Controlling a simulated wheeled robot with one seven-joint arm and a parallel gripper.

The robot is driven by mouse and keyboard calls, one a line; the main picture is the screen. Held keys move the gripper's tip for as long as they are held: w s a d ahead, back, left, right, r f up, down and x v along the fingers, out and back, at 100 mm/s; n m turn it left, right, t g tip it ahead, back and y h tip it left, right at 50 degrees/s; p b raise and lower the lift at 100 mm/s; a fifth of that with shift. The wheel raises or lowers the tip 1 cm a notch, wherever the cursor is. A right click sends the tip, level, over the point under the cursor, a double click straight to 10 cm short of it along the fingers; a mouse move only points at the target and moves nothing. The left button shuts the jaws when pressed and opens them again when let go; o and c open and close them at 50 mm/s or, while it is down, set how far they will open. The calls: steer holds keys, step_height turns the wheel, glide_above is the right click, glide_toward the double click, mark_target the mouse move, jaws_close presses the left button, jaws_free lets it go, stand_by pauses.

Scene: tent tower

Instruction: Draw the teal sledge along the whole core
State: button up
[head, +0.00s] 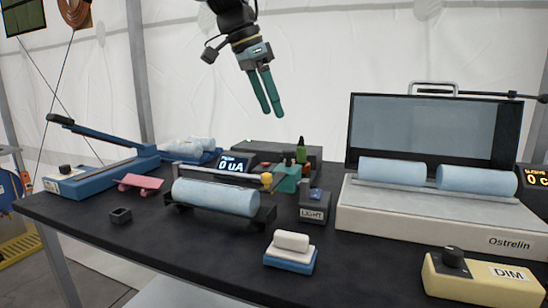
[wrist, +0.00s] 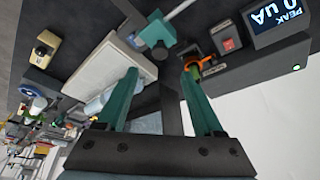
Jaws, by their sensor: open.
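The teal sledge (head: 288,178) sits at the right end of a thin rail behind the core, next to a yellow knob. The core (head: 215,197) is a pale blue cylinder lying in a low dark cradle on the black bench. A teal block that looks like the sledge shows at the top of the wrist view (wrist: 157,30). My gripper (head: 272,112) is open and empty, its green fingers pointing down, above and behind the sledge and apart from it. In the wrist view, my gripper (wrist: 162,72) has its fingers spread with nothing held between them.
A display reading 0 uA (head: 236,163) stands behind the core. A LIGHT box (head: 314,207) is right of the core, and a dark green bottle (head: 301,152) stands behind the sledge. A white Ostrelin light box (head: 430,215) fills the right.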

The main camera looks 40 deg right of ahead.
mark_target(289, 150)
steer(key=x, duration=1)
steer(key=shift+d+f, duration=0.25)
jaws_close()
stand_by(1.1)
